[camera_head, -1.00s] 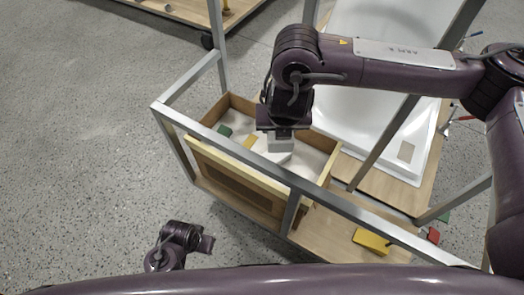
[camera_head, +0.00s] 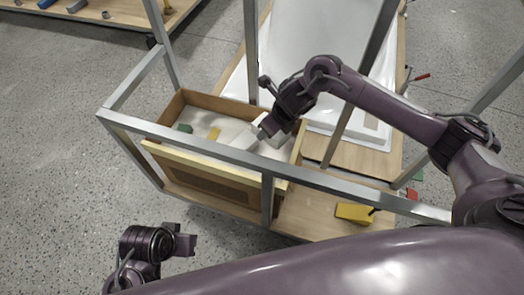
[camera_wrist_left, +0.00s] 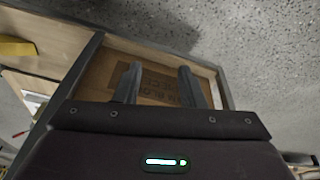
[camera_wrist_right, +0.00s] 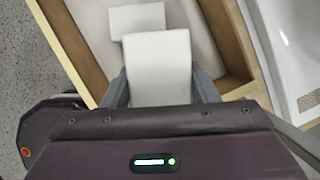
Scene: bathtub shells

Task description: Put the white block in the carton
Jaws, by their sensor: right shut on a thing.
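The carton (camera_head: 222,104) is an open brown box standing inside a metal frame. It has pale flaps and a white lining or contents. My right gripper (camera_wrist_right: 158,88) is shut on the white block (camera_wrist_right: 158,60), which shows between its fingers over the carton. Another white block (camera_wrist_right: 137,20) lies just beyond it in the carton; whether the two touch is unclear. In the head view my right gripper (camera_head: 266,130) is tilted at the carton's right part. My left gripper (camera_wrist_left: 157,85) is open and empty, facing the carton's printed side (camera_wrist_left: 145,80); it also shows low at left in the head view (camera_head: 186,240).
Metal frame bars (camera_head: 200,144) cross before and beside the carton. A green piece (camera_head: 185,128) and a yellow piece (camera_head: 214,133) lie in the carton. A yellow block (camera_head: 354,212) sits on the wooden shelf at right. A white tub shell (camera_head: 310,45) stands behind.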

